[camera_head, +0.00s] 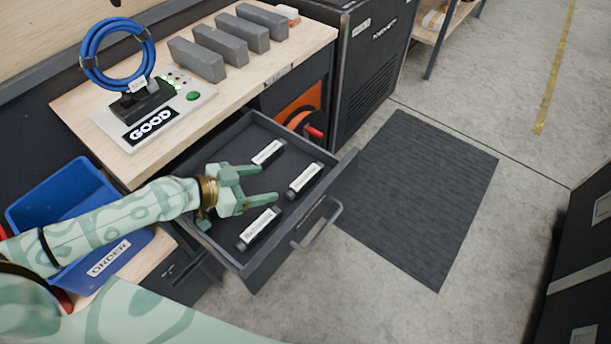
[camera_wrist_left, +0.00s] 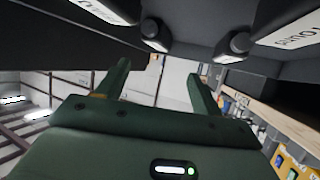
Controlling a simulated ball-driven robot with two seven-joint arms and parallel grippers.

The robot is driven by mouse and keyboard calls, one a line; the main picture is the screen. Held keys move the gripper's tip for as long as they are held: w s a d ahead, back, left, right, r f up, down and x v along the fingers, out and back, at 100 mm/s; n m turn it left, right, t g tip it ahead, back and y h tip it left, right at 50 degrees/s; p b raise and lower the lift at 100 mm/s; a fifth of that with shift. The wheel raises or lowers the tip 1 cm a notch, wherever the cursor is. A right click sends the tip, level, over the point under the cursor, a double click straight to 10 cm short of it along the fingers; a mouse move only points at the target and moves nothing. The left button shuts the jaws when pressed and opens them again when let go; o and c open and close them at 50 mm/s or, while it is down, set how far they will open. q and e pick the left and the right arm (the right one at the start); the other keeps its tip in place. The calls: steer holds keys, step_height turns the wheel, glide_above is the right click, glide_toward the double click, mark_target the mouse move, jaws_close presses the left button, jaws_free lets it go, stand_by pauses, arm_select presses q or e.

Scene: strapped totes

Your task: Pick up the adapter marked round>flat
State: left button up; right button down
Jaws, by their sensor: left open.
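Three dark adapters with white labels lie in the open drawer (camera_head: 262,274): one at the back (camera_head: 268,152), one at the right (camera_head: 304,180) and one at the front left (camera_head: 259,228). Their label text is too small to read in the head view, so I cannot tell which is round>flat. My left gripper (camera_head: 268,183) is open and empty over the drawer, its fingers pointing right between the adapters. The left wrist view shows its two green fingers apart (camera_wrist_left: 158,80), with dark labelled adapters along the top edge, partly cut off. My right gripper is out of view.
A workbench (camera_head: 262,76) holds a blue cable coil (camera_head: 84,62) on a tester reading GOOD (camera_head: 151,124) and several grey blocks (camera_head: 196,59). A blue ORDER bin (camera_head: 62,192) stands at left. The drawer handle (camera_head: 322,232) juts out. A dark mat (camera_head: 420,190) lies on clear floor.

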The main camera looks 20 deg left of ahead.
mark_target(304, 178)
arm_select(q)
steer(key=x, duration=0.5)
steer(key=shift+w+f, duration=0.1)
steer(key=shift+w, duration=0.05)
steer(key=x, duration=0.5)
steer(key=shift+s+d+r, duration=0.2)
steer(key=shift+s+d, duration=0.05)
steer(key=shift+d, duration=0.05)
steer(key=shift+w+d+f, duration=0.15)
steer(key=shift+w+d, duration=0.05)
steer(key=shift+w, duration=0.1)
steer(key=shift+s, duration=0.1)
steer(key=c, duration=1.4)
